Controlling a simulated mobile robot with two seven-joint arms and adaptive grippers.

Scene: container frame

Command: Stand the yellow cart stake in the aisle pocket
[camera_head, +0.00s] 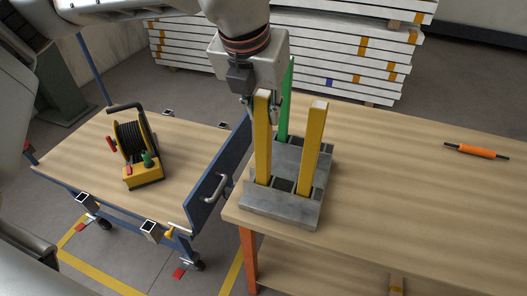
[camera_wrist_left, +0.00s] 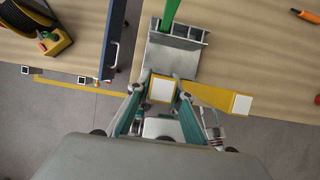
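Two yellow stakes stand upright in a grey metal rack (camera_head: 268,208) on the table: the left yellow stake (camera_head: 262,150) and the right yellow stake (camera_head: 312,150). A green stake (camera_head: 287,100) stands behind them. My left gripper (camera_head: 263,106) is at the upper part of the left yellow stake. In the left wrist view its fingers (camera_wrist_left: 163,78) close on both sides of that stake's white end (camera_wrist_left: 161,90). Its foot is still within the rack's outline. The blue cart (camera_head: 90,150) has small open corner pockets, including a front one (camera_head: 150,227). My right gripper is not in view.
A yellow-based cable reel (camera_head: 140,150) stands on the cart deck. A blue side panel (camera_head: 218,175) with a handle rises between cart and table. An orange tool (camera_head: 476,151) lies on the table's right side. White stacked boards stand behind. The table's middle is clear.

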